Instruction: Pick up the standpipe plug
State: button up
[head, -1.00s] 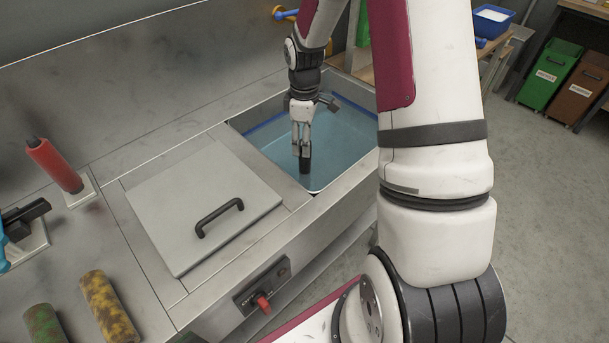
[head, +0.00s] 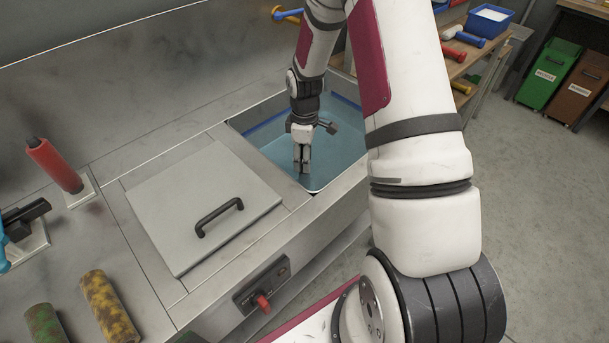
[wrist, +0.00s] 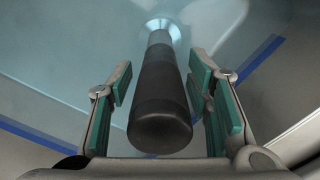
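The standpipe plug is a dark grey cylinder (wrist: 162,100) rising from a pale round drain fitting (wrist: 165,28) in the tank floor in the wrist view. In the head view it is mostly hidden by my gripper (head: 302,170), which reaches down into the water-filled tank (head: 345,150). The teal-padded fingers stand on both sides of the plug in the wrist view. A clear gap shows on the left, and the right pad is close to the plug. My gripper is open around it.
The tank's steel walls are close around my gripper. A grey lid with a black handle (head: 218,216) lies left of the tank.

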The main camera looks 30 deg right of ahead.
grip_shut()
jog(key=shift+r, duration=0.1)
